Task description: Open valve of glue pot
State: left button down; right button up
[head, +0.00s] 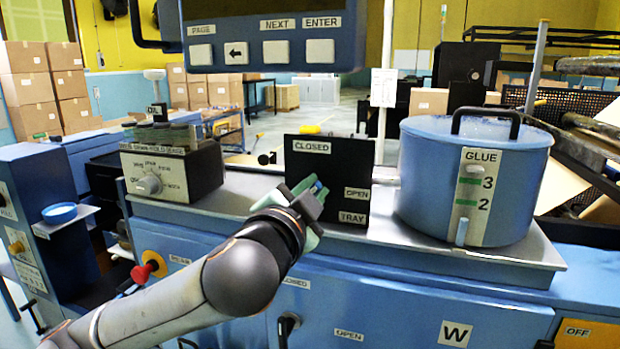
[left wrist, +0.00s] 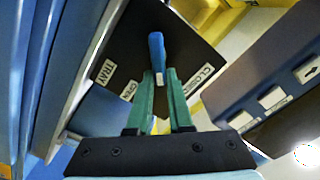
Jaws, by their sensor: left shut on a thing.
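The glue pot (head: 415,165) is a blue drum with a black top handle and a GLUE label with marks 3 and 2. To its left stands a black valve plate (head: 345,158), labelled CLOSED at upper left, OPEN and TRAY at right. It also shows in the left wrist view (left wrist: 185,40). My left gripper (head: 312,192) is in front of this plate, its green fingers (left wrist: 161,88) shut on the blue valve lever (left wrist: 157,50). In the head view the fingers hide most of the lever, so its exact setting is hard to tell. My right gripper is not in view.
A web down-hold gauge box (head: 170,172) with a dial stands left of the plate. A control panel (head: 265,35) with buttons hangs above. A red knob (head: 140,273) and black lower handle (head: 288,322) are on the blue cabinet front (head: 400,310). A blue cup (head: 60,212) sits at left.

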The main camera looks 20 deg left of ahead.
pick_arm(q)
jog(key=shift+d+f+m+p, duration=0.1)
jog(key=shift+f+m+p, duration=0.15)
jog(key=shift+m+p, duration=0.8)
jog(key=shift+d+f+m+p, duration=0.1)
jog(key=shift+f+m+p, duration=0.15)
jog(key=shift+m, duration=1.5)
jog(key=shift+d+f+m+p, duration=0.1)
jog(key=shift+f+m+p, duration=0.15)
jog(key=shift+m+p, duration=0.8)
jog(key=shift+m+b, duration=0.35)
jog(key=shift+m, duration=0.1)
jog(key=c, duration=0.8)
grip_release()
